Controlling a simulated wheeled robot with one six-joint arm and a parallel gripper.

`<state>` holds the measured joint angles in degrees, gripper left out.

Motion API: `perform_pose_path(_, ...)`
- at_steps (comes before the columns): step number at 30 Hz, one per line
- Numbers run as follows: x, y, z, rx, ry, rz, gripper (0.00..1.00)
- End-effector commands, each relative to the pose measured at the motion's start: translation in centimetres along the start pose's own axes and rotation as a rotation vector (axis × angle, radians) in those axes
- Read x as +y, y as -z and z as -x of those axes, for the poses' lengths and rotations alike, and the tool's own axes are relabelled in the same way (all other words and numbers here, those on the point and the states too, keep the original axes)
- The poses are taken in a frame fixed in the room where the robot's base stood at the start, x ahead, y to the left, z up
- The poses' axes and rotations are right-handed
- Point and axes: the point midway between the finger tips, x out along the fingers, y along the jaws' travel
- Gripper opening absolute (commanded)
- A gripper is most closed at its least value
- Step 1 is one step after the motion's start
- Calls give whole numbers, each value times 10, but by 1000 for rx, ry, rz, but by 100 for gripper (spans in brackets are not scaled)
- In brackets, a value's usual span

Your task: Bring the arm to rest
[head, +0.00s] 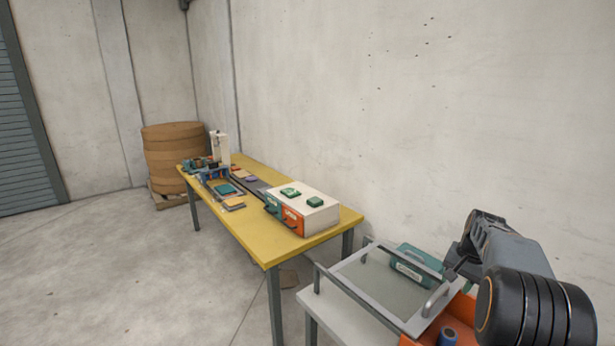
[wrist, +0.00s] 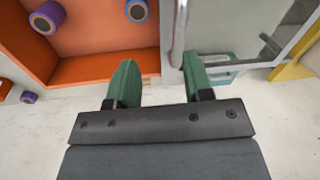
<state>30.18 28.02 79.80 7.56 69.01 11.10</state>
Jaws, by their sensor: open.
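My gripper (wrist: 158,72) has its two green-padded fingers apart, with nothing clamped between them. In the head view my dark arm is at the lower right, over the near side table, and the fingers are small and partly hidden there. In the wrist view a grey bar handle (wrist: 180,32) comes down close to the gap between the fingertips, nearer the right finger; I cannot tell if it touches. The handle (head: 436,298) belongs to a grey-framed clear lid (head: 385,287) on the side table. An orange bin (wrist: 80,70) with round spools lies beyond the left finger.
Open floor (head: 130,270) lies to the left.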

Motion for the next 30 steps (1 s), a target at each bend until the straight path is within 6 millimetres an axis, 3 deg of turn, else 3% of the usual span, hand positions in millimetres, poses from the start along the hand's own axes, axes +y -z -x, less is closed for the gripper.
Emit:
perform_pose_path(9,-27,-174,12,75,-55,406,46)
perform_pose_path(15,-21,-265,11,140,-51,606,46)
perform_pose_path(21,-18,-312,16,200,-21,714,46)
perform_pose_path(30,-29,-325,33,265,20,781,46)
